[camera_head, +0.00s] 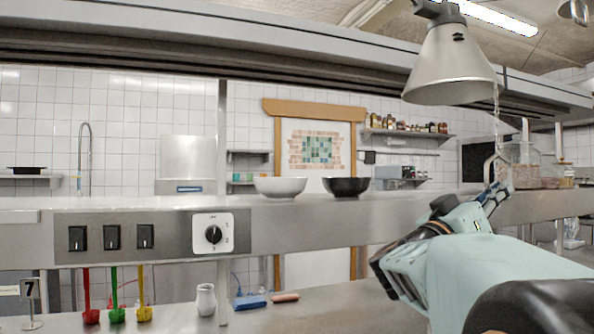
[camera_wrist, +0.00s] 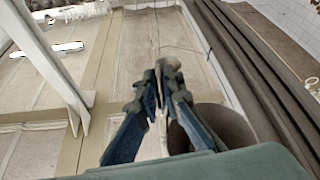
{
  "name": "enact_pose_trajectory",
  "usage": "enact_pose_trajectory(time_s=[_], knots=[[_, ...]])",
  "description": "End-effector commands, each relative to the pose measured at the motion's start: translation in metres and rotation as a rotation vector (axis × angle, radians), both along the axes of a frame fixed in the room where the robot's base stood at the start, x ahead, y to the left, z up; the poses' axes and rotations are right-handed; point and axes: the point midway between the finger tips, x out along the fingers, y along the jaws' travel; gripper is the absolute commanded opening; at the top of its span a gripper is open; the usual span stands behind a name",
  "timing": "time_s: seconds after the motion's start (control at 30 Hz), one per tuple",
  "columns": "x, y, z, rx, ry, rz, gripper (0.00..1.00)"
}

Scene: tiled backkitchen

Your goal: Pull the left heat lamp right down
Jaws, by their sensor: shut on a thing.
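The left heat lamp (camera_head: 450,66), a grey metal cone shade, hangs at the upper right of the head view. My gripper (camera_head: 491,193) is below the lamp, shut on the lower part of the pull handle. In the wrist view my gripper (camera_wrist: 158,80) has its blue fingers close together, and the handle between them is mostly hidden. A dark rounded shade (camera_wrist: 225,128) shows behind the right finger; it is probably the lamp.
Part of another lamp (camera_head: 573,10) shows at the top right corner. A steel shelf (camera_head: 130,203) crosses the view, with a white bowl (camera_head: 280,187), a dark bowl (camera_head: 346,187) and glass jars (camera_head: 523,172) on it. A dark overhead hood (camera_head: 200,42) runs above, near the lamp.

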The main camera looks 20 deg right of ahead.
Motion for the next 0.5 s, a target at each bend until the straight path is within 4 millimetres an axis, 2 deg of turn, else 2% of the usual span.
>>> enact_pose_trajectory(time_s=[0.03,0.2,0.4,0.5], knots=[[0.001,0.0,-0.032,0.005,0.005,-0.001,0.0],[0.0,-0.001,-0.085,0.005,0.005,-0.002,0.0],[0.0,0.0,-0.132,0.005,0.005,-0.001,0.0],[0.0,-0.001,-0.149,0.005,0.003,0.0,0.0]])
